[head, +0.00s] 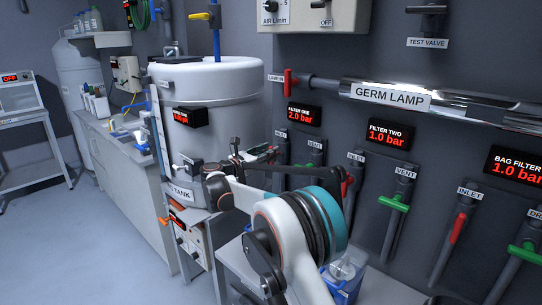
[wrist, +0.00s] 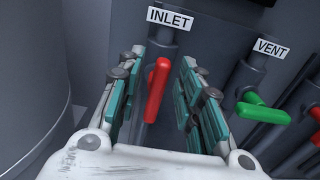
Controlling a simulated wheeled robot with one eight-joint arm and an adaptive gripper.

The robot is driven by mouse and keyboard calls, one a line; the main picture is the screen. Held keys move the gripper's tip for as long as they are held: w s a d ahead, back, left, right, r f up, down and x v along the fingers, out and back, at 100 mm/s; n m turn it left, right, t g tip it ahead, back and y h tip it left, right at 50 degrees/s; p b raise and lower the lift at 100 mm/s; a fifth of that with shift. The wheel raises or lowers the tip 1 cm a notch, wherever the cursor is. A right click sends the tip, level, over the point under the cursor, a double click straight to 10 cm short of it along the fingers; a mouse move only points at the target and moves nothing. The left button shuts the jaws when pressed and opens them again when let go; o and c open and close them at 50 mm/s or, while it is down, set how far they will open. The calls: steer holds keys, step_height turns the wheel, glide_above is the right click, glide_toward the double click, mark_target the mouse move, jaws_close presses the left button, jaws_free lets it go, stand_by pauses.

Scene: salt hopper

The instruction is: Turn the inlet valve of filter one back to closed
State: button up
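In the wrist view, filter one's inlet valve has a red handle (wrist: 157,90) that lies nearly along its grey pipe, slightly tilted. The INLET label (wrist: 170,18) is above it. My gripper (wrist: 161,65) is open, with one finger on each side of the red handle and visible gaps between. How deep the fingers reach past the handle is hard to tell. In the head view, my gripper (head: 255,158) is in front of the pipes under the FILTER ONE display (head: 304,115), which reads 2.0 bar. It hides the red handle there.
A green vent handle (wrist: 263,113) is close to the right of my gripper, turned across its pipe. The white tank (head: 208,85) stands close on the left. The FILTER TWO display (head: 389,135) reads 1.0 bar, with its valves further right. The germ lamp tube (head: 440,105) runs above.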

steer(key=shift+x, duration=0.95)
jaws_close()
